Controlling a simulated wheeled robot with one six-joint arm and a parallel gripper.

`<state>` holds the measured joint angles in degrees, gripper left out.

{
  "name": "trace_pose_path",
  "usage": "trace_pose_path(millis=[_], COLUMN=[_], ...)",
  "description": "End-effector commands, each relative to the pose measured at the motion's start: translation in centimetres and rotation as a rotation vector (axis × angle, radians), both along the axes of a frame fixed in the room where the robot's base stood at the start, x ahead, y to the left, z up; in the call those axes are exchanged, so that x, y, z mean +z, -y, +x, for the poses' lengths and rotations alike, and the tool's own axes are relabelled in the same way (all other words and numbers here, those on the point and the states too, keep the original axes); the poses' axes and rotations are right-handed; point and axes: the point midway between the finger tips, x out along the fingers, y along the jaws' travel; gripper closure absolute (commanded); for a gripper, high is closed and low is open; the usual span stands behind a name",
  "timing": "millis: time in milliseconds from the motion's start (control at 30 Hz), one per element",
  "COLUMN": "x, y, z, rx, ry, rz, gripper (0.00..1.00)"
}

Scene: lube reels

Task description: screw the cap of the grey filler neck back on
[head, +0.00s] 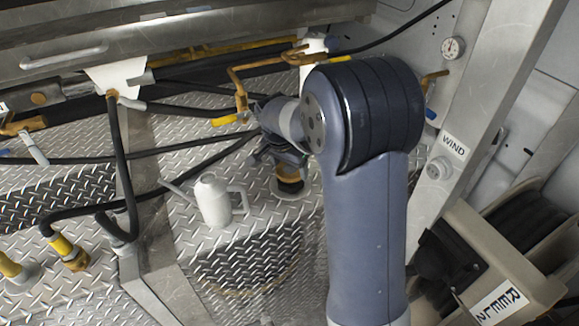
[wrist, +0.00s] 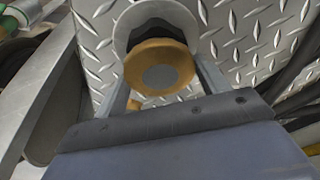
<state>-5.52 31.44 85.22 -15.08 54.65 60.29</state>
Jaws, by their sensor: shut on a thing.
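The cap, amber-yellow with a grey centre (wrist: 160,72), is between the two fingers of my gripper (wrist: 162,66) in the wrist view. The fingers touch its opposite sides. Behind the cap are a dark ring and the pale grey rim of the filler neck (wrist: 186,17). In the head view my gripper (head: 284,160) points down over the cap (head: 289,177), directly above the grey neck's flange (head: 287,194) on the diamond-plate deck. The cap is in line with the neck. The thread is hidden, so I cannot tell how far it is engaged.
A white watering-can-like oil can (head: 213,203) stands on the deck left of the neck. Black hoses (head: 190,150) and a yellow-handled pipe (head: 240,95) run close behind my gripper. A reel box (head: 510,270) and a steel post marked WIND (head: 453,146) are at right.

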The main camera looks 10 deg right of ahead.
Motion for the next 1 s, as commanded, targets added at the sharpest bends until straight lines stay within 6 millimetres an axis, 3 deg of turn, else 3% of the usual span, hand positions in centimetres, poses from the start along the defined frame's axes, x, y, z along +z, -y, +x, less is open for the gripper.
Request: trace_pose_path(millis=[300, 767, 1000], x=[0.01, -0.03, -0.05], y=[-0.12, -0.12, -0.13], z=[0.23, 0.25, 0.39], rx=[-0.303, -0.381, -0.657], ry=[0.003, 0.002, 0.001], rz=[0.000, 0.001, 0.000], gripper=[0.55, 0.55, 0.55])
